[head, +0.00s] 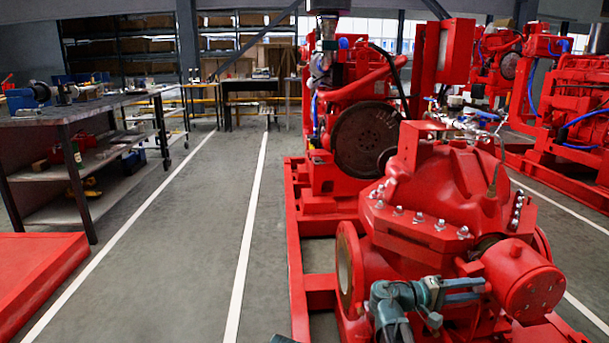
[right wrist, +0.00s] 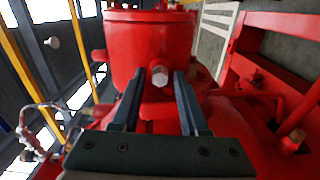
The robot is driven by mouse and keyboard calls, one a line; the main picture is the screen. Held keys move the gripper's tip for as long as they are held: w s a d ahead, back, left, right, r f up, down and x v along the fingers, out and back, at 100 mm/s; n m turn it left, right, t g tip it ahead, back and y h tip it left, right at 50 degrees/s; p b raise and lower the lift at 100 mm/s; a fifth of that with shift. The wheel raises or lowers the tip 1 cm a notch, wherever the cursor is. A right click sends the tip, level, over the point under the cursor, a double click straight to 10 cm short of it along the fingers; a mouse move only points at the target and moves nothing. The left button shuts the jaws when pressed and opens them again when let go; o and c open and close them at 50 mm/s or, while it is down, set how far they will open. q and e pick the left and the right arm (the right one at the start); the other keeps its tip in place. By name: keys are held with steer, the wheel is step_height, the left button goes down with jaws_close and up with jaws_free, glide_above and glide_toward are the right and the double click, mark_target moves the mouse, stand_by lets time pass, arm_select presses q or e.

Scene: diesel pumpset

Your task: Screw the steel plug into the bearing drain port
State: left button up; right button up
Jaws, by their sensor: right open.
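The red bearing housing (head: 535,292) is the round drum at the right end of the pump in the head view. In the right wrist view the housing (right wrist: 150,45) fills the top middle. A small grey hex-headed steel plug (right wrist: 160,76) sits at a red boss on its side; I cannot tell how deep it is in the port. My right gripper (right wrist: 160,84) is open, with its fingertips on either side of the plug and a gap on each side. In the head view my right gripper (head: 465,290) points at the housing. The plug is hidden there.
The red pump casing (head: 445,185) with bolted flanges stands close behind my right gripper. The diesel engine (head: 355,120) is farther back. A workbench (head: 85,110) with tools stands at the left. The grey floor (head: 190,230) between is clear.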

stand_by(0.6)
jaws_close()
stand_by(1.2)
